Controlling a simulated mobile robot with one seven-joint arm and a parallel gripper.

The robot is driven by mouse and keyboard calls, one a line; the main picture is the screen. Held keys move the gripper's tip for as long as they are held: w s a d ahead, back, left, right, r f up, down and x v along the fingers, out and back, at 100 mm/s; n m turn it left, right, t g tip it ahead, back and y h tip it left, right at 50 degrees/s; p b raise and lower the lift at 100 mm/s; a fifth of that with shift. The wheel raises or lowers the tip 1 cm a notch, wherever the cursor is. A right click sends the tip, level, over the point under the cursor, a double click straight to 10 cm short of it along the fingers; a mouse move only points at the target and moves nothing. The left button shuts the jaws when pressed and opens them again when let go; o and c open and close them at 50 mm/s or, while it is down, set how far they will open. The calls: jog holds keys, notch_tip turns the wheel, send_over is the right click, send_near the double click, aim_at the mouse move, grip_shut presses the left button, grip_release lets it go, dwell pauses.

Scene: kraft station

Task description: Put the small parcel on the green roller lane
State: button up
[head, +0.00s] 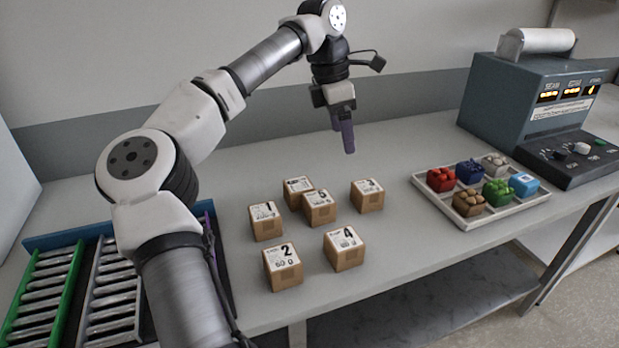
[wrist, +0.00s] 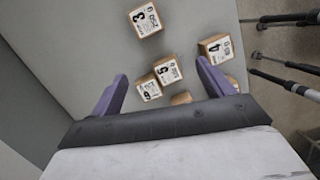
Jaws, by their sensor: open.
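Several brown cardboard parcels with white numbered labels stand on the grey bench. In the head view they include parcel 1 (head: 265,222), parcel 2 (head: 283,268), parcel 4 (head: 344,250) and a rear right parcel (head: 367,196). Two more, a middle parcel (head: 319,209) and a rear left parcel (head: 297,193), stand close together. They look similar in size; I cannot tell which is the small one. The green roller lane (head: 42,292) is at the lower left. My gripper (head: 345,138) is open and empty, raised above the bench behind the parcels; its purple fingers also show in the wrist view (wrist: 162,71).
A grey roller lane (head: 112,295) lies right of the green one, in a blue frame. A white tray (head: 510,212) of colored items and a grey machine (head: 530,100) stand at the right. My arm reaches over the bench at left. Clear bench lies between parcels and tray.

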aim_at(293, 185)
jog(key=w+a+f+n+y, duration=0.25)
jog(key=a+f, duration=0.25)
jog(key=a, duration=0.5)
jog(key=f, duration=0.5)
jog(key=f+p, duration=0.1)
jog(key=f, duration=0.1)
jog(key=shift+w+a+f, duration=0.2)
jog(key=shift+a+f, duration=0.05)
jog(key=shift+a, duration=0.05)
jog(key=shift+w+d+f+p, duration=0.15)
jog(key=shift+f+p, duration=0.35)
jog(key=shift+f, duration=0.95)
jog(key=shift+w+d+f+p, duration=0.15)
jog(key=shift+f+p, duration=0.35)
jog(key=shift+f, duration=0.95)
jog(key=c, duration=1.2)
jog(key=shift+r, duration=0.1)
